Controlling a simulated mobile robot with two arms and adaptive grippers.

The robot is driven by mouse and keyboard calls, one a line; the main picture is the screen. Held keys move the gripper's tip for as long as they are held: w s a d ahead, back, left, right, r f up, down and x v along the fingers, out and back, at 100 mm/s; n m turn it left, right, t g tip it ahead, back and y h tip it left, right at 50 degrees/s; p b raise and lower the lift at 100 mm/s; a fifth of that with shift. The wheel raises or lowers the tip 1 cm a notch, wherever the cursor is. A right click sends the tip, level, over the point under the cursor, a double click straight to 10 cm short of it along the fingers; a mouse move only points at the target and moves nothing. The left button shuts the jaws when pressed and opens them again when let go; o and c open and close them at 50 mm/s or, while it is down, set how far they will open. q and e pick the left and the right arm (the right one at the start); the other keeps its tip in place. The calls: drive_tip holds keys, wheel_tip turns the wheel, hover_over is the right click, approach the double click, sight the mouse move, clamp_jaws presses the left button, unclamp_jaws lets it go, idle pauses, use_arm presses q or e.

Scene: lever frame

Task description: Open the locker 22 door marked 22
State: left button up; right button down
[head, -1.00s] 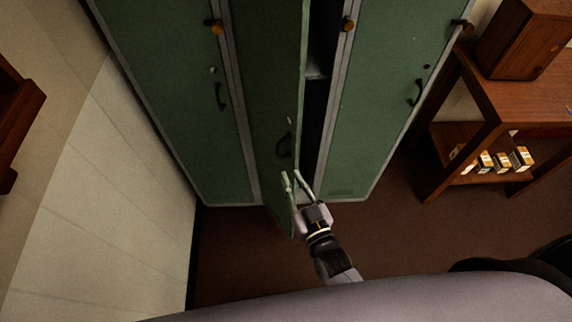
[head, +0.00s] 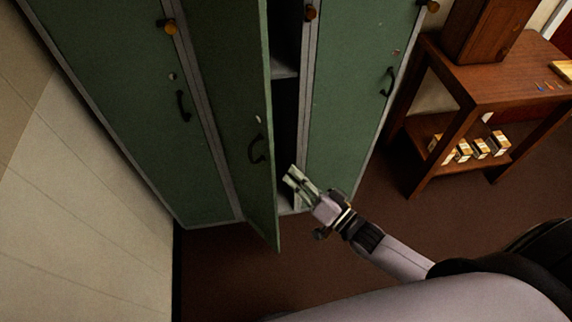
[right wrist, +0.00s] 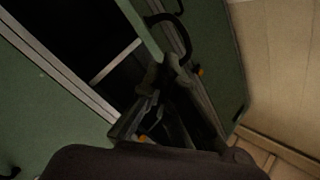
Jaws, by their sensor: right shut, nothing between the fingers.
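The middle green locker door (head: 232,110) stands partly open in the head view, swung out toward me, with a dark gap on its right side. Its black handle (head: 257,148) is on the door's outer face near the free edge. No number can be read on it. My right gripper (head: 293,174) is shut and empty, in front of the opening and just right of the door's edge, apart from the handle. In the right wrist view the door (right wrist: 148,28) and its dark handle (right wrist: 170,30) show beyond the fingers, beside the dark locker inside. My left gripper is not in view.
Shut green locker doors flank it on the left (head: 112,95) and right (head: 352,90), each with a black handle. A wooden table (head: 500,82) with small boxes on its lower shelf stands at the right. A pale wall (head: 75,200) runs along the left. The brown floor in front is clear.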

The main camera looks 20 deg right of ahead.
drive_tip(key=w+d+f+m+g+y+b, duration=0.2)
drive_tip(key=w+d+m+g+y+b, duration=0.1)
drive_tip(key=d+m+b, duration=0.55)
use_arm(q)
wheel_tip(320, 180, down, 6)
drive_tip(key=p, duration=0.4)
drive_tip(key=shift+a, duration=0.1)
use_arm(e)
drive_tip(key=w+a+n, duration=0.1)
drive_tip(key=w+a, duration=0.4)
drive_tip(key=a, duration=0.3)
drive_tip(key=shift+w+r, duration=0.15)
drive_tip(key=shift+w, duration=0.25)
drive_tip(key=shift+n, duration=0.25)
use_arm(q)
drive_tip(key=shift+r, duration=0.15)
